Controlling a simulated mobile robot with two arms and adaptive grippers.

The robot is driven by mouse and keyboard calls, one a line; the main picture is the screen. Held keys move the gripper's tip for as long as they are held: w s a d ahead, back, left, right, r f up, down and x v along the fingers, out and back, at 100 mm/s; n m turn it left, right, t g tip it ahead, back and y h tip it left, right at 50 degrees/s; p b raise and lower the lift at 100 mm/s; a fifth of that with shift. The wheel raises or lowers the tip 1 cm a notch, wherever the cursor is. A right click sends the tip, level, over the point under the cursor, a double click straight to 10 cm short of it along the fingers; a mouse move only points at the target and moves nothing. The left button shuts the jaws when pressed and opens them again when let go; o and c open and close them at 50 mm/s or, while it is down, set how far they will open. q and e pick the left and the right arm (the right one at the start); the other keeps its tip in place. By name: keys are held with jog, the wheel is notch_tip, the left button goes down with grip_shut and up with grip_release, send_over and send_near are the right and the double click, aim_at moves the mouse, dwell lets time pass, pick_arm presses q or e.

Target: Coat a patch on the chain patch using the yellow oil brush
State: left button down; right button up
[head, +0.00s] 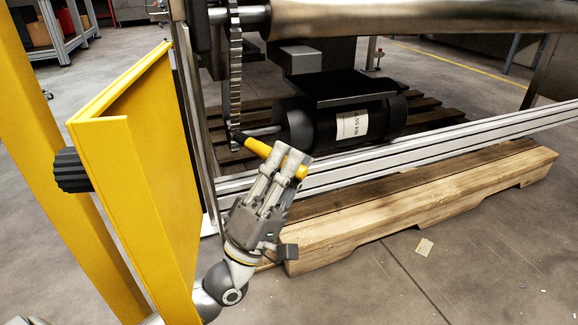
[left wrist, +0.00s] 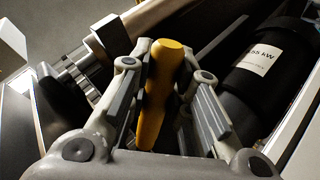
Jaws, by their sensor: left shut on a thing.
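The yellow oil brush (head: 296,168) is held in my left gripper (head: 285,166). Its dark front end points up and left, close to the lower end of the chain (head: 235,75). I cannot tell whether the brush touches the chain. In the left wrist view the yellow handle (left wrist: 162,85) sits between the two fingers of my left gripper (left wrist: 168,70), which is shut on it. The brush's far end is hidden there. The chain hangs vertically beside the roller shaft in the head view. No separate patch mark can be made out on it. My right gripper is not in view.
A black motor (head: 340,125) with a white label lies right of the chain. An aluminium rail (head: 430,145) and a wooden pallet (head: 420,200) run in front of it. A yellow guard panel (head: 155,180) stands close on the left. A steel roller (head: 400,20) is above.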

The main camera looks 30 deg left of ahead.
pick_arm(q)
jog(key=shift+w+a, duration=0.1)
jog(key=shift+a, duration=0.05)
jog(key=shift+r, duration=0.1)
jog(key=shift+s+d+r+p, duration=0.2)
jog(key=shift+r+p, duration=0.2)
jog(key=shift+r, duration=0.1)
jog(key=shift+s+d+r+p, duration=0.15)
jog(key=shift+d+r+p, duration=0.1)
jog(key=shift+r+p, duration=0.25)
jog(key=shift+s+d+r+p, duration=0.2)
jog(key=shift+r+p, duration=0.1)
jog(key=shift+r, duration=0.25)
jog(key=shift+s+d+r+p, duration=0.9)
jog(key=shift+r+p, duration=1.4)
jog(key=shift+r, duration=0.7)
jog(key=f+b, duration=0.2)
jog(key=w+a+f+b, duration=0.1)
jog(key=f+b, duration=0.1)
jog(key=b, duration=0.1)
jog(key=w+a+f+b, duration=0.1)
jog(key=f+b, duration=0.1)
jog(key=b, duration=0.1)
jog(key=shift+f, duration=0.15)
jog(key=shift+w+a+f, duration=0.25)
jog(key=shift+a+f, duration=0.05)
jog(key=shift+f, duration=0.4)
jog(key=shift+w+a+f, duration=0.25)
jog(key=shift+a+f, duration=0.05)
jog(key=shift+f, duration=0.4)
